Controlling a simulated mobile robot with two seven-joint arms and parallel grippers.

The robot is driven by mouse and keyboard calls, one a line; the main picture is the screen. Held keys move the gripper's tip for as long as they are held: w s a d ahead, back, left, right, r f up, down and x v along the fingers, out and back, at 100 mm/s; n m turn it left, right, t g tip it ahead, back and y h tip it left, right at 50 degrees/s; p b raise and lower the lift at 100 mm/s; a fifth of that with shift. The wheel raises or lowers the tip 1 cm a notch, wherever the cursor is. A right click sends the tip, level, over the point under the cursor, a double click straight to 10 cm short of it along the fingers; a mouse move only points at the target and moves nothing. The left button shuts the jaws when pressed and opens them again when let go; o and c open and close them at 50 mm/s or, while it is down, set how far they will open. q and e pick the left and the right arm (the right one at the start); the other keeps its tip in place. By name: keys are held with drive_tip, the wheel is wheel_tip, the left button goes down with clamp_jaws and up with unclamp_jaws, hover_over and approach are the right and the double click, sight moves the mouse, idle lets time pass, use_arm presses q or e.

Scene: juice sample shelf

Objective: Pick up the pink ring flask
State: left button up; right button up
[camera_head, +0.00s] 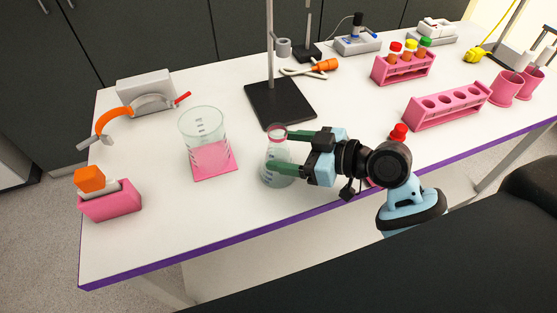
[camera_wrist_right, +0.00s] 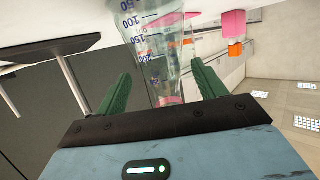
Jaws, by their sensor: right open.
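The pink ring flask (camera_head: 269,178) is a clear conical flask with a pink band around its neck. It stands upright near the front edge of the white table. My right gripper (camera_head: 275,150) reaches in from the right, its green fingers at the flask's neck and upper body, covering part of it. In the right wrist view the flask (camera_wrist_right: 150,45) lies between the two open fingers (camera_wrist_right: 163,90), with volume marks on its glass and the pink band near the palm. Whether the fingers touch the glass I cannot tell. My left gripper is not in view.
A red-capped item (camera_head: 398,132) shows behind my right arm. Pink racks (camera_head: 450,108) stand at the right.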

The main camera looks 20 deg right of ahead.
sight(270, 147)
drive_tip(key=x, duration=0.3)
drive_tip(key=shift+w+a+r+p, duration=0.1)
drive_tip(key=shift+a+r+p, duration=0.15)
drive_tip(key=shift+a+p, duration=0.05)
drive_tip(key=shift+w+a+f, duration=0.2)
drive_tip(key=shift+w+a, duration=0.05)
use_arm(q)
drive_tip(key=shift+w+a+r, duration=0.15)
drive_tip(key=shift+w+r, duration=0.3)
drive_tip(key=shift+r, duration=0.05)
use_arm(e)
drive_tip(key=c, duration=1.3)
drive_tip(key=shift+o, duration=0.2)
drive_tip(key=shift+r, duration=0.2)
